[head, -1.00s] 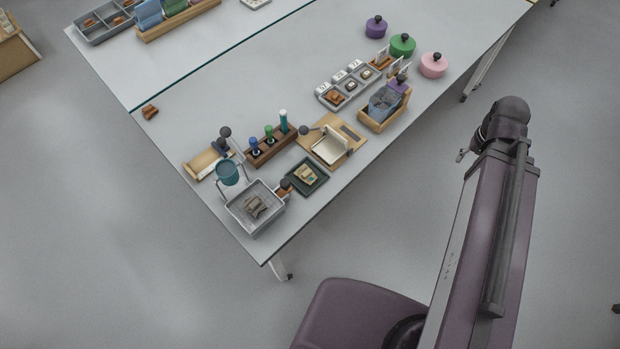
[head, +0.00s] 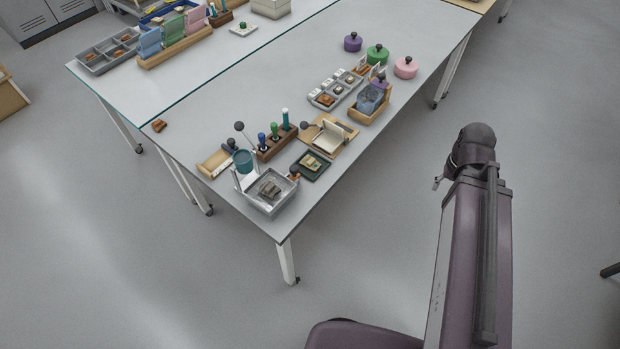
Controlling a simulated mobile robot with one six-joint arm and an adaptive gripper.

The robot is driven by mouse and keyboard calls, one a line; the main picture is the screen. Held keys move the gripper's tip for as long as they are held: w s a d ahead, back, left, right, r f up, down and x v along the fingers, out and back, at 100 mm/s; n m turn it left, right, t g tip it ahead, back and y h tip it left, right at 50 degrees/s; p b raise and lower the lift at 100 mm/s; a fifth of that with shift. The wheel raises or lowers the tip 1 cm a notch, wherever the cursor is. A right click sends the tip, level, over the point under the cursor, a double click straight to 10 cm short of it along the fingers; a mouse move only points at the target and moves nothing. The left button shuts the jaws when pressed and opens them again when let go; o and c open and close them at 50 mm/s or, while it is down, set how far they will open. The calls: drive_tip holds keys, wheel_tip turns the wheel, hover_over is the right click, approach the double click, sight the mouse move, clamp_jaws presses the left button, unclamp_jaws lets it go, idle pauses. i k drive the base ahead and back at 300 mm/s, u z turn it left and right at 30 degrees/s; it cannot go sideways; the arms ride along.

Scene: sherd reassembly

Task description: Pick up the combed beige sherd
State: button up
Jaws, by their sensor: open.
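No combing marks can be made out at this size, so I cannot tell for certain which piece is the combed beige sherd. A beige piece (head: 312,162) lies in a small dark green tray (head: 301,172) near the table's front corner. Grey-brown pieces (head: 269,189) lie in a grey basket (head: 283,205) at that corner. A lone orange-brown sherd (head: 159,125) lies by the table's left edge. My arm stands upright at the right, off the table. My gripper's fingers are not in view.
A teal cup (head: 243,161) stands behind the basket. Purple, green and pink lidded pots (head: 405,68) stand farther back. The table's middle is clear.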

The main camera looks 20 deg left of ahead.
sight(309, 161)
drive_tip(key=k, duration=1.45)
drive_tip(key=u, duration=1.05)
drive_tip(key=i, duration=1)
drive_tip(key=u, duration=0.05)
